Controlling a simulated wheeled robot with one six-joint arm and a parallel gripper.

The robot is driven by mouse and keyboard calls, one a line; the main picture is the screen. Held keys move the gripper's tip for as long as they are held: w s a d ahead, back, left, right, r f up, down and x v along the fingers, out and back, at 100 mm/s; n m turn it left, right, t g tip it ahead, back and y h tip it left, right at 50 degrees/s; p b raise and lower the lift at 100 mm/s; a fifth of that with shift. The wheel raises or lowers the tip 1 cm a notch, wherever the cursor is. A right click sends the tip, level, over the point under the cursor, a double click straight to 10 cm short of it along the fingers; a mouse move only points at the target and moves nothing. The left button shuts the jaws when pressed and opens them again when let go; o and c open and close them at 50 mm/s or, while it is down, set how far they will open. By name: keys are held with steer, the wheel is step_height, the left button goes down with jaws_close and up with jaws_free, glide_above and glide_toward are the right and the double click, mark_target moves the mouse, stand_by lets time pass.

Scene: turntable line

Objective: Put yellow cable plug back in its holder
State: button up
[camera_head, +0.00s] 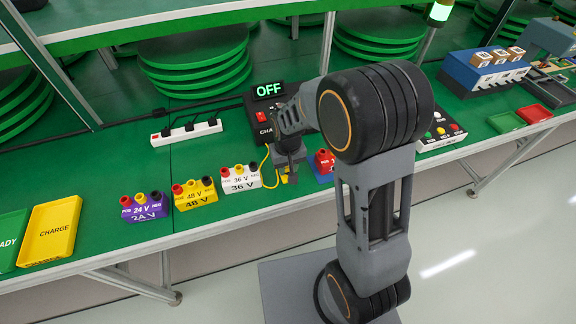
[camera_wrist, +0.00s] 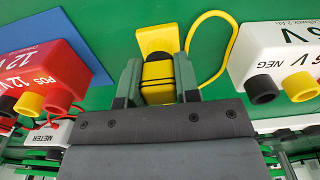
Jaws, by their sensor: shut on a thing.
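In the wrist view the yellow plug (camera_wrist: 158,72), with a black band at its top, sits between the two fingers of my gripper (camera_wrist: 157,86). My gripper is shut on it. A yellow piece (camera_wrist: 156,38), which looks like the holder, lies on the green top just beyond the plug. I cannot tell whether the plug touches it. The yellow cable (camera_wrist: 232,42) loops to the right of the plug. In the head view my gripper (camera_head: 289,172) is low over the bench's front edge, and the yellow cable (camera_head: 265,165) shows to its left. The plug is hidden there.
The white 36 V block (camera_head: 240,183) stands left of my gripper, with the yellow 48 V block (camera_head: 196,201) and purple 24 V block (camera_head: 144,212) further left. A red 12 V block (camera_wrist: 50,72) on a blue mat (camera_wrist: 75,28) is close on the other side.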

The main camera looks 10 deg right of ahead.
stand_by(0.4)
steer(key=o, duration=0.9)
steer(key=shift+r, duration=0.1)
steer(key=shift+r+p, duration=3)
steer(key=shift+r, duration=0.6)
